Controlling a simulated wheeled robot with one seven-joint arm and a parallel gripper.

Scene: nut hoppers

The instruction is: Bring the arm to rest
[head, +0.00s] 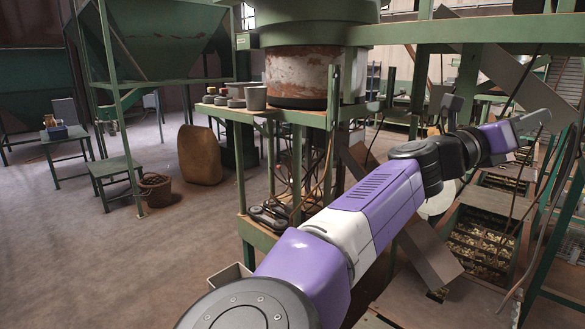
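My arm, purple and white with dark joints, reaches from the bottom middle of the head view up to the right. My gripper (528,121) is at its far end, small and seen at a slant among grey parts and cables. Its fingers cannot be made out clearly, and I see nothing that is plainly held. The arm hides part of the floor and the machine frame behind it.
A green machine table (318,118) with a grey cup (255,98) stands behind the arm. Bins of nuts (480,245) are at the right, under green beams (470,31). A sack (199,155) and basket (155,188) stand left. The left floor is open.

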